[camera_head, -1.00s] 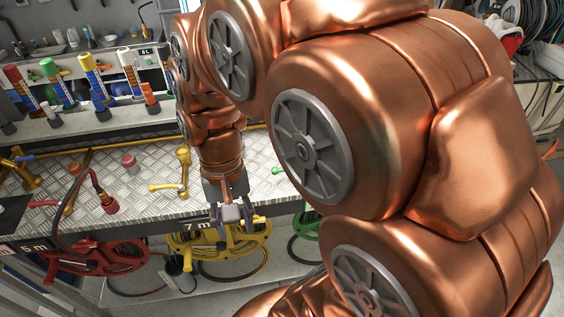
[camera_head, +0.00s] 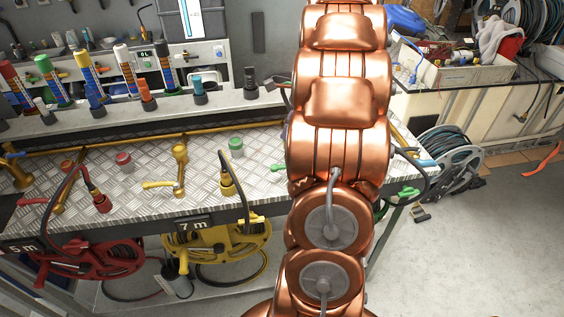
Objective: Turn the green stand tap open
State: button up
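Only a short green lever end (camera_head: 278,168) of the green stand tap shows, at the left edge of my arm in the head view. It sticks out to the left above the metal bench (camera_head: 205,160). The tap's body is hidden behind my copper arm. A bit of green (camera_head: 406,193) to the right of my arm looks like part of the green reel, which is mostly hidden too. My gripper is not visible in this view, so I cannot tell its distance from the lever.
A yellow-handled tap (camera_head: 180,170), a green cap (camera_head: 236,147) and a red cap (camera_head: 123,160) stand on the bench. A yellow reel (camera_head: 215,243) and a red reel (camera_head: 95,258) hang at its front. A grey reel (camera_head: 450,155) stands on the right, beside open floor (camera_head: 480,240).

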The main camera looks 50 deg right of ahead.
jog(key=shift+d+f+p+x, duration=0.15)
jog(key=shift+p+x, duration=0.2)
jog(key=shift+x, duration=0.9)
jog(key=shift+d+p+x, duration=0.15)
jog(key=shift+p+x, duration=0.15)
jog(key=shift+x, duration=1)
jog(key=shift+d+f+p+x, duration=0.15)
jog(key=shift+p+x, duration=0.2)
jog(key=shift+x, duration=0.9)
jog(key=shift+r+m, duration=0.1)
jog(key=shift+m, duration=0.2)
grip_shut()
